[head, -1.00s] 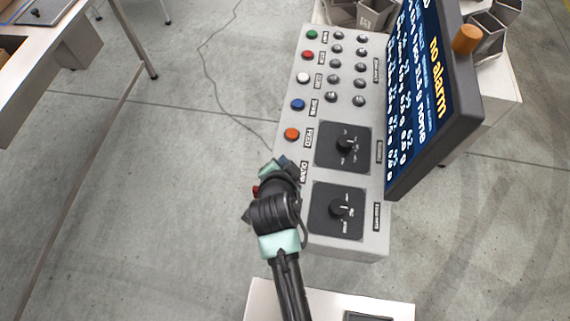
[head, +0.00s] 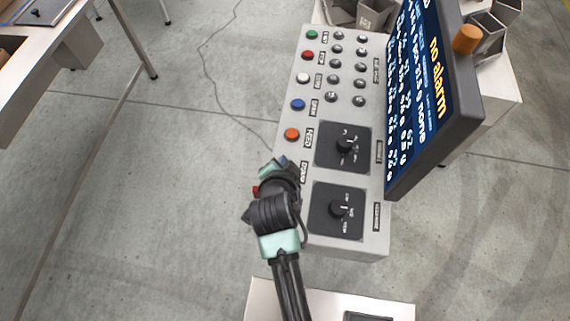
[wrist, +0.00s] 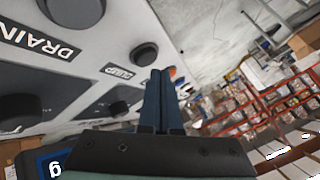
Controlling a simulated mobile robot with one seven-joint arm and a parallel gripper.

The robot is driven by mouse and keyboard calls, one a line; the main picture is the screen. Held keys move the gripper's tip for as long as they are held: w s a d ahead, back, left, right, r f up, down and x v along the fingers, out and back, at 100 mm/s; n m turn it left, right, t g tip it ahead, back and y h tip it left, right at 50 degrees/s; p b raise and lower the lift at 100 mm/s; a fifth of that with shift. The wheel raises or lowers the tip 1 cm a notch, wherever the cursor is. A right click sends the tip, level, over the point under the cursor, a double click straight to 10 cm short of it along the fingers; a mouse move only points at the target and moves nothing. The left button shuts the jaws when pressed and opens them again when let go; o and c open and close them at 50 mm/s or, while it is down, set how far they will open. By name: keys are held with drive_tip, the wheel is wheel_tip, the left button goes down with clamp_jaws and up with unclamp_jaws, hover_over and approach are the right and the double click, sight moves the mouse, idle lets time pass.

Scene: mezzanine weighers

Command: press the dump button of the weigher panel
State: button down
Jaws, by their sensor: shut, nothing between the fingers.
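The grey weigher panel (head: 285,222) runs up the middle of the head view with a column of coloured buttons on its left side. A label that seems to read DUMP (head: 303,172) shows beside my gripper (head: 279,164); the button by it is hidden there. In the wrist view a dark round button (wrist: 145,55) sits by a small label (wrist: 117,71) that appears to read DUMP. My gripper (wrist: 163,72) is shut and empty, its tips just right of and below that button. I cannot tell whether they touch it.
An orange button (head: 292,134) is the nearest visible one above my gripper. A DRAIN label (wrist: 40,38) and another dark button (wrist: 75,12) show in the wrist view. Two black dials (head: 344,146) and a tilted screen (head: 432,110) stand to the right.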

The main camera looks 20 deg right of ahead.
drive_tip(key=shift+f, duration=0.15)
drive_tip(key=shift+f+b, duration=0.3)
drive_tip(key=shift+f+b, duration=0.35)
drive_tip(key=shift+f, duration=0.15)
idle(0.7)
drive_tip(key=shift+r, duration=0.1)
drive_tip(key=shift+r+p, duration=0.8)
wheel_tip(320, 180, up, 5)
drive_tip(key=p, duration=0.4)
drive_tip(key=shift+r+p, duration=0.1)
drive_tip(key=shift+p, duration=0.2)
idle(0.7)
